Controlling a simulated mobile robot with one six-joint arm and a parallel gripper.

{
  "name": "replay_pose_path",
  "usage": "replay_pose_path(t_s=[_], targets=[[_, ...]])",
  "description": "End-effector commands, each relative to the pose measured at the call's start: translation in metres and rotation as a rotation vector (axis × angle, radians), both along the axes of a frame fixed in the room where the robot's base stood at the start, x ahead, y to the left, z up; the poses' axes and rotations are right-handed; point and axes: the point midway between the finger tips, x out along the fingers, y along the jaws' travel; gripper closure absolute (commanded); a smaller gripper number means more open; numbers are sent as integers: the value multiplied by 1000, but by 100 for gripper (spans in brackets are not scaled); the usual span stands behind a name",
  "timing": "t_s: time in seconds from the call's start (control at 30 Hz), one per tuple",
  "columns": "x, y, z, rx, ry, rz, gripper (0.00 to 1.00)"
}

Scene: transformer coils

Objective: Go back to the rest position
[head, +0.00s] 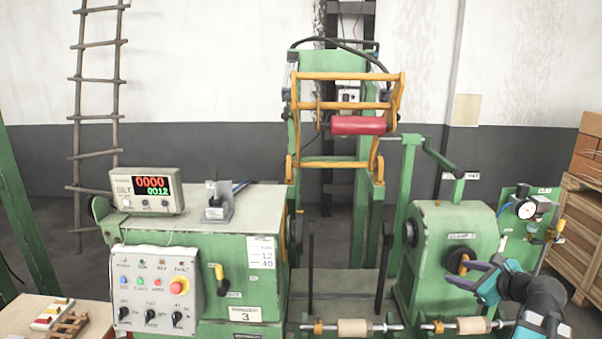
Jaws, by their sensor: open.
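My gripper (466,275) is at the lower right of the head view, at the end of my dark arm. Its jaws are open and point left, with nothing seen between them.
The left green machine body (190,262) carries a display box (147,190) and a control panel (155,287). A red roller (358,125) hangs in an orange frame at the back. Wooden crates (577,227) stand at right. A table (82,312) is at lower left.

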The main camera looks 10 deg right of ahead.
Motion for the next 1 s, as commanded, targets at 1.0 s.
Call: replay_pose_path(t_s=[1.0], targets=[[-51, 241, -340, -563, 428, 1004, 53]])
